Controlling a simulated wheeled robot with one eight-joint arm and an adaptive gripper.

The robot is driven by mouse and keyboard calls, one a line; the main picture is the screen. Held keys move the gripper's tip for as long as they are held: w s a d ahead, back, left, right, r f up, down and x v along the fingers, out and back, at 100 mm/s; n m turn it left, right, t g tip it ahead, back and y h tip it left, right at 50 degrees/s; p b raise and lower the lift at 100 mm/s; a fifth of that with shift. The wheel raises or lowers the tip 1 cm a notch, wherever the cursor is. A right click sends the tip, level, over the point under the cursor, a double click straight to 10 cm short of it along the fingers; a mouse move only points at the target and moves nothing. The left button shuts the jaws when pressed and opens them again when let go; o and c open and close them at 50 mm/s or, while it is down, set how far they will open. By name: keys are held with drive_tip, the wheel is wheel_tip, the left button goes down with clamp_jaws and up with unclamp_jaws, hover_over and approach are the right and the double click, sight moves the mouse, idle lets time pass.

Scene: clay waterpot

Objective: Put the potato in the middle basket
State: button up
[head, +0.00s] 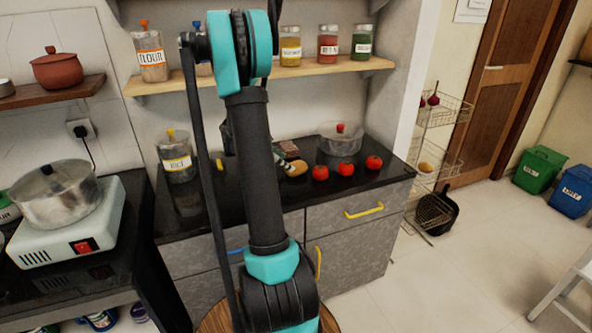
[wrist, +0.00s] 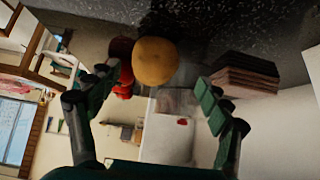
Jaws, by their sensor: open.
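The tan potato (head: 296,168) lies on the black counter, left of the tomatoes. In the wrist view the potato (wrist: 155,61) shows beyond and between the fingertips of my gripper (wrist: 157,80). The fingers are spread, with nothing held. In the head view my arm hides most of the gripper. A wire basket rack stands right of the counter. Its upper basket (head: 447,110) holds dark red round items. The basket below it, seemingly the middle one (head: 440,163), holds a tan item. The lower part of the rack is hard to make out.
Several red tomatoes (head: 345,169) lie right of the potato, with a glass pot (head: 340,138) behind them. A brown block-like stack (wrist: 245,75) is close to the right finger. A jar (head: 177,160) stands at the counter's left. A shelf with jars hangs above.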

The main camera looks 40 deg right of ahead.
sight(293, 164)
drive_tip(key=shift+s+x, duration=0.25)
drive_tip(key=shift+x, duration=1.15)
drive_tip(key=shift+s+x, duration=0.2)
drive_tip(key=shift+x, duration=1.25)
drive_tip(key=shift+d+r, duration=0.1)
drive_tip(key=shift+r, duration=0.15)
drive_tip(key=shift+c, duration=0.5)
drive_tip(key=c, duration=1.4)
drive_tip(key=shift+r, duration=0.1)
